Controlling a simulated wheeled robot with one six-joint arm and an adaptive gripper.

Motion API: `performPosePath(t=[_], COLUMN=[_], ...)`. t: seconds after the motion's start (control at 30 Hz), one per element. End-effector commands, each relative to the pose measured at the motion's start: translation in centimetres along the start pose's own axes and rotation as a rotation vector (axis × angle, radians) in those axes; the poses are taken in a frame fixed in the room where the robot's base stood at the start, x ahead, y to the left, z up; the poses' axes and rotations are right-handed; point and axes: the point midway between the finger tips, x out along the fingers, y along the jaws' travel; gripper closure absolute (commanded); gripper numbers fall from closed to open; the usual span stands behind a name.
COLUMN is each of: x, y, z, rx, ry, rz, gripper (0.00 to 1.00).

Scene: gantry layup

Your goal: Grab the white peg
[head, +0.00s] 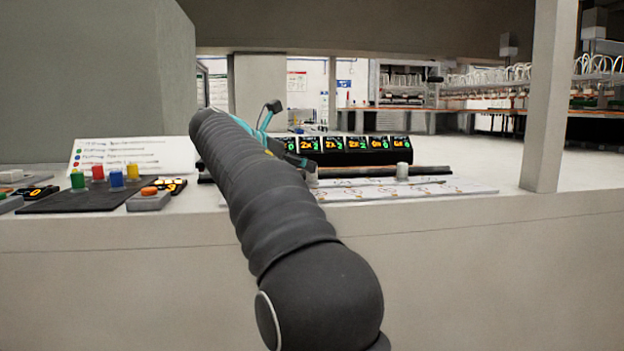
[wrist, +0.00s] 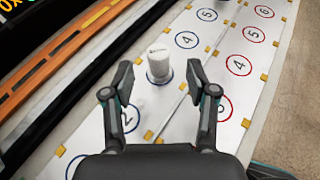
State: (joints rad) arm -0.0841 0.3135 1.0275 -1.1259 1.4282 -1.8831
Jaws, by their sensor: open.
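A white peg (wrist: 158,66) stands upright on a numbered white board (wrist: 185,100), on a blue-ringed circle. In the wrist view it lies between and slightly beyond the fingertips of my open gripper (wrist: 158,80), with a gap on both sides. No finger visibly touches it. In the head view, my gripper (head: 300,160) is partly hidden behind my arm, and a whitish peg (head: 312,178) shows just below it. Another whitish peg (head: 403,171) stands farther right on the board.
Black displays (head: 352,145) with lit digits stand behind the board. Red, blue, green and yellow pegs (head: 117,179) stand on a dark mat at left, before a label card (head: 120,153). A grey post (head: 549,100) rises at right. An orange-brown rail (wrist: 62,60) runs beside the board.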

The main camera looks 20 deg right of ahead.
Motion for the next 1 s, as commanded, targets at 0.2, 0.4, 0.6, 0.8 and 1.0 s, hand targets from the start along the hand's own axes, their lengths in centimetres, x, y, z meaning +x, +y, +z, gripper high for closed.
performPosePath(t=[0.2, 0.4, 0.6, 0.8, 1.0], x=[1.4, 4.2, 5.5, 5.5, 5.4], y=[0.0, 0.1, 0.1, 0.1, 0.1], z=[-0.1, -0.2, -0.1, -0.1, -0.1], rx=[0.001, 0.002, 0.002, 0.002, 0.002], ry=[0.001, 0.001, 0.0, 0.0, 0.001], rz=[-0.003, -0.004, -0.001, -0.001, -0.001], gripper=[0.42, 0.42, 0.42, 0.55, 1.0])
